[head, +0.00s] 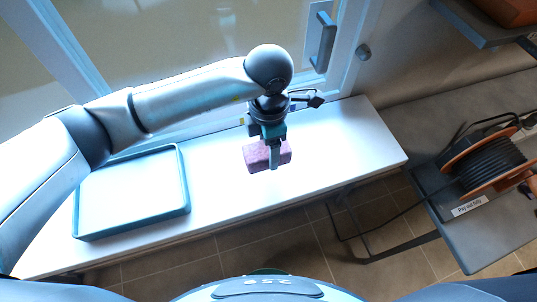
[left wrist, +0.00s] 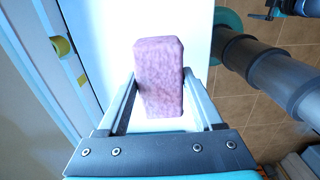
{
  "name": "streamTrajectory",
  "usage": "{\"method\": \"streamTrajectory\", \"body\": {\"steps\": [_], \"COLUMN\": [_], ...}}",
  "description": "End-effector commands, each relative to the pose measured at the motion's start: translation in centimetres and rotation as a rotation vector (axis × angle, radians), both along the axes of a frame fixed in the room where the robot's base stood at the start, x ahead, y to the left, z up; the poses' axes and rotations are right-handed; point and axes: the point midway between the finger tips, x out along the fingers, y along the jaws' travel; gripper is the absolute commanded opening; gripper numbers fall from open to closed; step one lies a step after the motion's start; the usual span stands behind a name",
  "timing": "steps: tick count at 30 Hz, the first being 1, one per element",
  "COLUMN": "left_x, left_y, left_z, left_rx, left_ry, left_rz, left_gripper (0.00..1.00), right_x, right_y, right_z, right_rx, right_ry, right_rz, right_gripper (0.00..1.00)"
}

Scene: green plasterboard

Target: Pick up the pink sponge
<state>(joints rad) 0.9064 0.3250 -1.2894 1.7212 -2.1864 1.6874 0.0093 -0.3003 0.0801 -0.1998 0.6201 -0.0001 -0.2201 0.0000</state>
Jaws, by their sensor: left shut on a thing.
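The pink sponge (head: 256,157) is a purplish-pink block at the middle of the white table in the head view. My left gripper (head: 273,160) comes down from above and is shut on the sponge, with one finger showing in front of it. In the left wrist view the sponge (left wrist: 160,78) sits between the two fingers of the left gripper (left wrist: 163,100), its long side running away from the palm. Whether the sponge touches the table or is slightly above it I cannot tell. My right gripper is not in view.
A blue-rimmed tray (head: 187,190), empty, lies on the left of the white table (head: 350,145). A window frame with a handle (head: 323,42) runs behind the table. On the right, a cable reel (head: 490,162) stands on a grey bench (head: 480,235). The table's right part is clear.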

Motion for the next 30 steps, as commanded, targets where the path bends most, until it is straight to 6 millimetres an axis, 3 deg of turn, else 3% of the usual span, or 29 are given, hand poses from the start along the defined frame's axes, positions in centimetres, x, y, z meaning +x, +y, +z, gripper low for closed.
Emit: {"method": "streamTrajectory", "body": {"steps": [9,15,21,30], "left_x": [0.1,0.0,0.0,0.0], "left_y": [0.0,0.0,0.0,0.0], "left_z": [9.4,13.3,15.0,15.2], "left_rx": [-0.002,0.000,0.000,0.000], "left_ry": [-0.007,-0.004,-0.001,0.000], "left_rz": [-0.003,-0.001,-0.002,-0.001], "left_gripper": [0.13,0.13,0.13,0.13], "right_x": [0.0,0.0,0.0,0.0], "right_y": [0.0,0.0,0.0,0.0], "right_z": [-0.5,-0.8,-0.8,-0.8], "right_rx": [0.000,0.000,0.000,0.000], "right_ry": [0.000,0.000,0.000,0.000], "right_rz": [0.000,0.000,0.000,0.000], "right_gripper": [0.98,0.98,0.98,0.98]}}
